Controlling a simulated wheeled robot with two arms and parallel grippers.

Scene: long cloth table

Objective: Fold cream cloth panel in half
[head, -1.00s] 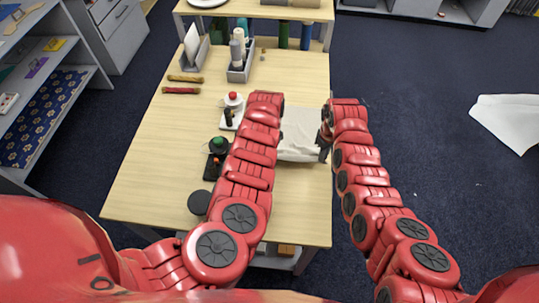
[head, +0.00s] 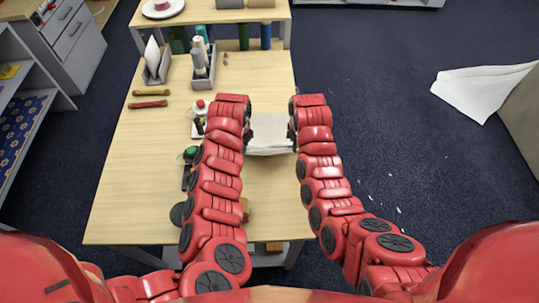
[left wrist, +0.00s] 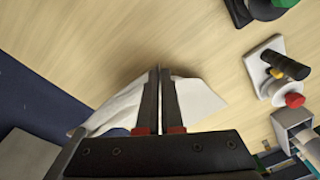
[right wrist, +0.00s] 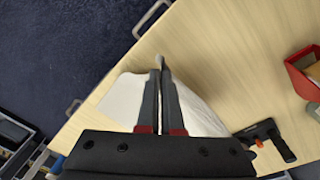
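The cream cloth panel (head: 270,135) is at the right side of the table, between my two grippers. Its near edge hangs in a soft fold; whether it touches the table is unclear. My left gripper (head: 246,134) is at its left edge. In the left wrist view its fingers (left wrist: 160,72) are together, with cloth (left wrist: 198,98) showing on both sides. My right gripper (head: 293,134) is at its right edge. In the right wrist view its fingers (right wrist: 160,72) are together, with cloth (right wrist: 125,100) on both sides and a small tip poking out between them.
Left of the cloth on the wooden table (head: 130,190) are a white stand with a red knob (head: 200,108) and a green-topped device (head: 190,154). A grey bin of bottles (head: 202,72) and two rods (head: 148,104) lie farther back. A white sheet (head: 480,92) is off the table, right.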

